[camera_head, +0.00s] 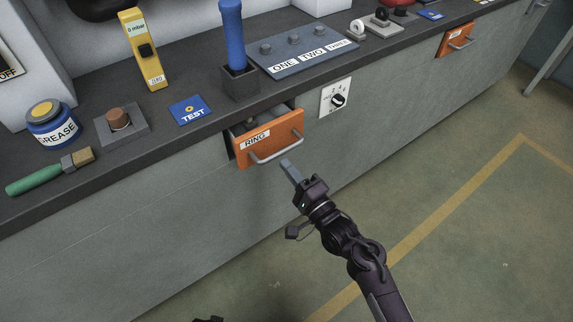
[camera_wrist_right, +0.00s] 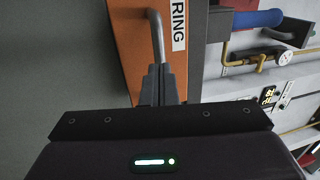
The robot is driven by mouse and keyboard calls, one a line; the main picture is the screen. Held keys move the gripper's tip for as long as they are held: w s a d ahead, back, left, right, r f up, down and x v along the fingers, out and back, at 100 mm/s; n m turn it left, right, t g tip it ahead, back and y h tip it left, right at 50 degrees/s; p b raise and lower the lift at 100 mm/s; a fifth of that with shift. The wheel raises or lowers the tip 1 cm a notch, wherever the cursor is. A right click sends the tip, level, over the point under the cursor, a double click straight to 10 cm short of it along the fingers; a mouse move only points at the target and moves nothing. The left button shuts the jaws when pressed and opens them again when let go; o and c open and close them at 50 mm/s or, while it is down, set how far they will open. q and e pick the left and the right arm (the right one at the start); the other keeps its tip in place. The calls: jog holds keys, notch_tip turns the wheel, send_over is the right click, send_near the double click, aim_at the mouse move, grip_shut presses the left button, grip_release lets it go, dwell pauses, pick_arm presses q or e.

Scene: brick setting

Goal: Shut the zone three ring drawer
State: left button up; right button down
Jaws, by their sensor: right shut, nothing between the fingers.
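An orange drawer (camera_head: 268,138) labelled RING stands partly open from the grey bench front, with its dark inside showing at the top left. Its metal bar handle (camera_head: 277,152) is on the front; the handle also shows upright in the right wrist view (camera_wrist_right: 157,40). My right gripper (camera_head: 286,164) is shut and empty, its fingertips just in front of the handle's lower right part. In the right wrist view the fingertips (camera_wrist_right: 157,72) overlap the handle's end; I cannot tell if they touch. My left gripper is not clearly visible; only a dark bit of something shows at the bottom edge.
A second orange drawer (camera_head: 456,40) is farther right along the bench. A dial plate (camera_head: 336,98) sits just right of the RING drawer. The benchtop holds a grease tin (camera_head: 52,125), a brush (camera_head: 50,170) and a ONE TWO THREE panel (camera_head: 303,50). The floor in front is clear.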

aim_at(277, 154)
jog(key=shift+w+a+r, duration=0.1)
jog(key=shift+w+a, duration=0.2)
jog(key=shift+w, duration=0.15)
